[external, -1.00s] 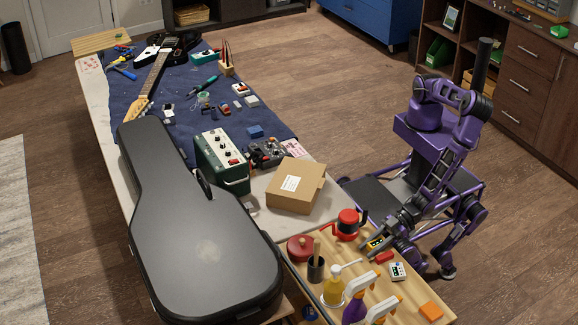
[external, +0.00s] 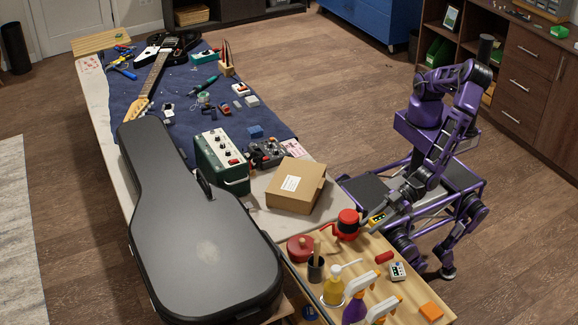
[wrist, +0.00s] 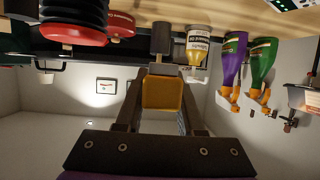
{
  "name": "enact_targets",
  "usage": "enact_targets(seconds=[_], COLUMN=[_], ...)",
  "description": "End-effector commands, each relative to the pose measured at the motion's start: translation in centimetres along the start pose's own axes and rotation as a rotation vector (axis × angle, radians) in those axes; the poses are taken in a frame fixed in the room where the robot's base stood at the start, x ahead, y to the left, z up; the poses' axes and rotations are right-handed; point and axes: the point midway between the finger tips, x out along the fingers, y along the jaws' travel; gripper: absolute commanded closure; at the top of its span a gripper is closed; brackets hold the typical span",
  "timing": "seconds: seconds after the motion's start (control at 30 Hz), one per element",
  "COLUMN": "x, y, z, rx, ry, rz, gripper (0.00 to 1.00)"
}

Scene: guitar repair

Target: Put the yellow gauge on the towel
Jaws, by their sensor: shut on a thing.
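The yellow gauge (external: 377,219) is held in my gripper (external: 382,219), above the wooden board and just right of the red pot. In the wrist view the gauge (wrist: 162,95) shows as a plain yellow face between the two dark fingers of my gripper (wrist: 162,92), which is shut on it. A dark blue cloth (external: 140,97), which looks like the towel, covers the far part of the long table. The gauge is well away from that cloth.

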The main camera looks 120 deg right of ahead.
Motion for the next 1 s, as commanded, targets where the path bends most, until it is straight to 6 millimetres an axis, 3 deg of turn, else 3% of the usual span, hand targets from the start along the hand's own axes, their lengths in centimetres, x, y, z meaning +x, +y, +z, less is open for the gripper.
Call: enact_targets(seconds=[0.17,0.4,0.6,0.8,1.0], x=[0.5,-0.9,-4.1,-6.9,-7.8], y=[5.7,18.7,28.6,34.0,35.4], z=[-3.5,-8.6,-10.3,-10.3,-10.2], rx=[0.020,0.059,0.099,0.126,0.134], ry=[0.013,0.019,0.011,0.002,0.000], rz=[0.061,0.182,0.267,0.309,0.319], gripper=[1.00,1.00,1.00,1.00,1.00])
